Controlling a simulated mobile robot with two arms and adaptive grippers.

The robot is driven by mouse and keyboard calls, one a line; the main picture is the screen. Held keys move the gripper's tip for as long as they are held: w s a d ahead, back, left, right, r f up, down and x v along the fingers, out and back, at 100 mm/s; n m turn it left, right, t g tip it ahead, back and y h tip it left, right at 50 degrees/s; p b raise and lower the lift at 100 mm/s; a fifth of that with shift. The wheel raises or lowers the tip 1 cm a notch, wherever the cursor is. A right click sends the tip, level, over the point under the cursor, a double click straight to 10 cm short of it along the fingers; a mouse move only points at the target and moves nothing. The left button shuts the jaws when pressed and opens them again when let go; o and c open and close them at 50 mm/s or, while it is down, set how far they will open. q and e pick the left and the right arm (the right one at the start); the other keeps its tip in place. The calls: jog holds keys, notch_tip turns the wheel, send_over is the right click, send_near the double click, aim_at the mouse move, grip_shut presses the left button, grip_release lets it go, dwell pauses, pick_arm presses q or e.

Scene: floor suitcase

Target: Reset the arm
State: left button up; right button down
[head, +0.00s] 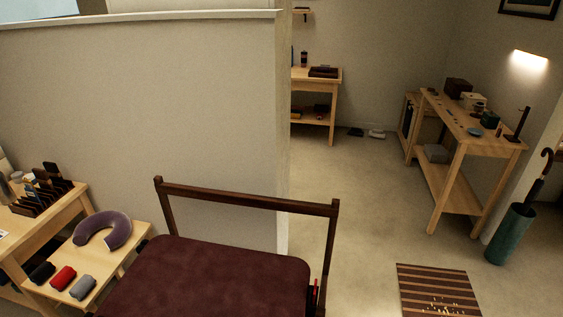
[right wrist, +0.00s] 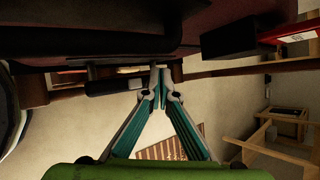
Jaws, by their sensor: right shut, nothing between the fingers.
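My right gripper (right wrist: 160,97) shows in the right wrist view, its teal fingers drawn together at the tips with nothing between them. It is close to a dark maroon surface (right wrist: 110,22) with black fittings, which fills the top of that view. I cannot tell whether the fingertips touch the dark parts around them. Neither gripper shows in the head view. My left gripper is in no view.
Left are a low table with a neck pillow (head: 103,229) and rolled cloths. A striped mat (head: 437,291), umbrella stand (head: 511,233) and wooden table (head: 455,150) are right. Floor between is clear.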

jog(key=s+d+r+n+g+h, duration=0.2)
jog(key=s+d+r+n, duration=0.1)
jog(key=s+r+n, duration=0.75)
jog(key=s+d+r+n+g+h, duration=0.25)
jog(key=s+r+n, duration=0.45)
jog(key=s+n, duration=0.6)
notch_tip(320, 180, down, 29)
jog(key=s+g, duration=0.2)
jog(key=s+d+f, duration=0.2)
jog(key=s+f, duration=1.2)
jog(key=s, duration=0.2)
jog(key=shift+s+d+g, duration=0.35)
jog(key=shift+d, duration=0.05)
jog(key=shift+f+n+y, duration=0.1)
jog(key=shift+n+y, duration=0.15)
